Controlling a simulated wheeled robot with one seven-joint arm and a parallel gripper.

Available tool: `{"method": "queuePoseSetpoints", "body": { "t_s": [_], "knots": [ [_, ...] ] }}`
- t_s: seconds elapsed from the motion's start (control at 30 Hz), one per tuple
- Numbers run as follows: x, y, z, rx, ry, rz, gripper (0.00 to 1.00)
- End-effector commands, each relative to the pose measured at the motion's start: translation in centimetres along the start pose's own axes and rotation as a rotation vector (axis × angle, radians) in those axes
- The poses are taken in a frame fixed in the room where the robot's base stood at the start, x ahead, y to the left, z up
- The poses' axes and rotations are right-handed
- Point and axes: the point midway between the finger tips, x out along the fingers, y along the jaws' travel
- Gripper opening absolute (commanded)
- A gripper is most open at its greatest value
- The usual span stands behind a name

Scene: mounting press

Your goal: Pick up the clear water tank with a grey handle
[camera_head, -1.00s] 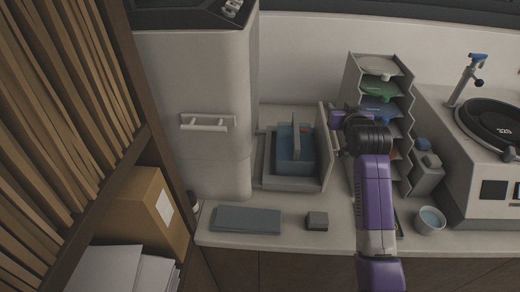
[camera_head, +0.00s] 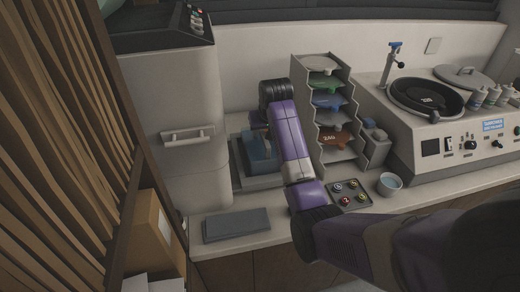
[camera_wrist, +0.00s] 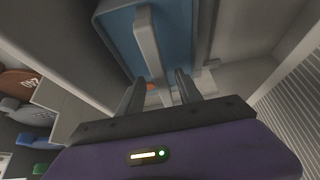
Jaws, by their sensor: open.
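The clear water tank, bluish in tint, sits in a grey tray-like base on the counter; in the head view its left part (camera_head: 257,150) shows and my arm hides the rest. In the wrist view the tank (camera_wrist: 180,35) fills the upper middle, with its grey bar handle (camera_wrist: 147,42) running down towards my fingers. My gripper (camera_wrist: 160,92) is open and empty, its two fingers apart just short of the handle's lower end. I cannot tell whether the handle reaches between them. In the head view the fingers are hidden behind my arm.
A tall white cabinet (camera_head: 175,85) stands close left of the tank. A rack of coloured discs (camera_head: 300,80) stands to its right, with a small bowl (camera_head: 389,184) and a press machine (camera_head: 430,150) beyond. A flat grey pad (camera_head: 236,225) lies in front on the counter.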

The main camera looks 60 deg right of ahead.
Motion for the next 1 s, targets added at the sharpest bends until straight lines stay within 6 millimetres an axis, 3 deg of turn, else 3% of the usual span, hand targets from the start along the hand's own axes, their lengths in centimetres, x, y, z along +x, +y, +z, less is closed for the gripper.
{"method": "queuePoseSetpoints", "body": {
  "t_s": [0.5,1.0],
  "knots": [
    [5.3,-0.3,-0.4,0.000,-0.001,0.000,0.42],
    [5.6,-0.3,-0.3,-0.001,0.002,0.000,0.42]
  ]
}}
